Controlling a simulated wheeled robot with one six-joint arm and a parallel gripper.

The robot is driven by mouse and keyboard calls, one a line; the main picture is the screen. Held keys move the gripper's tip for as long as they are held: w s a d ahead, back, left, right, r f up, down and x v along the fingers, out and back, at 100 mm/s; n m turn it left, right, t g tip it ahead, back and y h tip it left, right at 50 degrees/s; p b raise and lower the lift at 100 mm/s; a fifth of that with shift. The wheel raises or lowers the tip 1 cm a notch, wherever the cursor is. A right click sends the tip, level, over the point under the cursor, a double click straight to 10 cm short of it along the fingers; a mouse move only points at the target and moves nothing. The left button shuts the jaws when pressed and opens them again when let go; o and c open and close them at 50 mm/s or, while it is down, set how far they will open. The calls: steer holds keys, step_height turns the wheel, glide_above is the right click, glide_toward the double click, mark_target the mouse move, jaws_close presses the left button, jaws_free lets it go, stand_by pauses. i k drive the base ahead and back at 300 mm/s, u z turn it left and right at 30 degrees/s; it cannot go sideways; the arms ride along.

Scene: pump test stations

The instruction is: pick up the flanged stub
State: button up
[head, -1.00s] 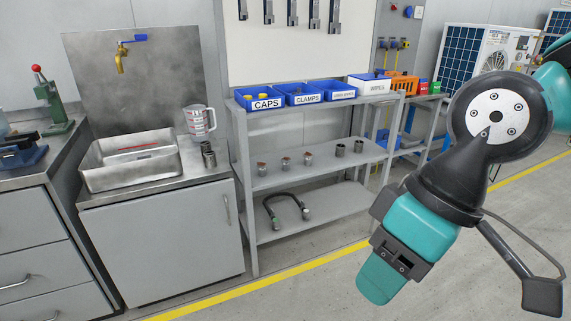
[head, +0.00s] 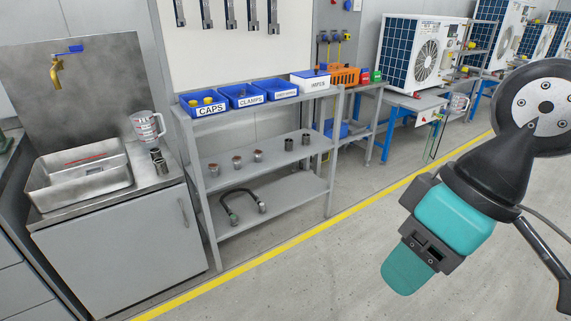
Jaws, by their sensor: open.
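Several short stub-like metal cylinders are in view, too small to tell which is the flanged stub. On the middle shelf stand small pieces with reddish tops (head: 237,162) and two plain dark grey cylinders (head: 289,145). Two more grey steel cylinders (head: 160,163) stand close together on the sink bench, beside the measuring jug (head: 147,127). My gripper (head: 408,268) is at the right, over the floor, seen from above and well apart from the shelf and bench. It is open; its fingertips are not clearly seen and nothing shows in it.
The grey shelf rack (head: 205,200) carries blue bins labelled CAPS (head: 207,104) and CLAMPS (head: 245,95), and a white wipes box (head: 310,81). A steel basin (head: 80,175) is left. The floor in front is clear.

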mark_target(237, 159)
steer(key=z, duration=0.65)
steer(key=i, duration=1.55)
steer(key=u, duration=1.2)
steer(key=i, duration=0.85)
steer(key=u, duration=1.2)
steer(key=i, duration=0.35)
steer(key=u, duration=0.3)
